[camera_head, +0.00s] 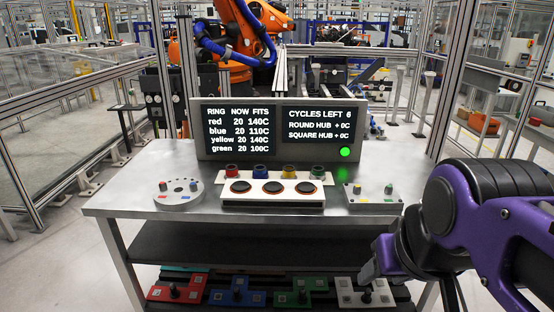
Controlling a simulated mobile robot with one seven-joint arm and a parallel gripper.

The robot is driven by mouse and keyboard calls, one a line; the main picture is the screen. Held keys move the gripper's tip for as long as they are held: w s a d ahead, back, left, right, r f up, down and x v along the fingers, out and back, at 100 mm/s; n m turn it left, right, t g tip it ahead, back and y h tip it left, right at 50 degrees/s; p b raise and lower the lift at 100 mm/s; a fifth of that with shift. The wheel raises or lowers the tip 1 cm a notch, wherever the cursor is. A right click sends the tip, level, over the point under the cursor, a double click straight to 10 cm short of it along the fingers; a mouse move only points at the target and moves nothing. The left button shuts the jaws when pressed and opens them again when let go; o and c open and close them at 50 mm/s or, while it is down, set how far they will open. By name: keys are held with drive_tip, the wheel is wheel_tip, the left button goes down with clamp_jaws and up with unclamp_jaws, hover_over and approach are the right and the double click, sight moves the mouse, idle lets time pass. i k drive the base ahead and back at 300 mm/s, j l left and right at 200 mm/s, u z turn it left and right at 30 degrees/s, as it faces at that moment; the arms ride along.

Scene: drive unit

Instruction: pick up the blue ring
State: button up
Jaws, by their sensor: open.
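The blue ring (260,172) is small and sits in a row on the steel table (170,157), between the red ring (232,170) and the yellow ring (289,172). The green ring (318,171) ends the row at the right. My gripper (376,264) is open at the lower right, in front of the table's right front part and well apart from the blue ring. Its fingers show only partly.
A white block with dark round pads (241,187) lies before the rings. A grey round plate (178,195) is at left, a square plate (373,200) at right. A display (278,134) stands behind, with a green light. Coloured parts fill the lower shelf.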

sight(260, 171)
drive_tip(key=i+j, duration=0.75)
drive_tip(key=i, duration=0.15)
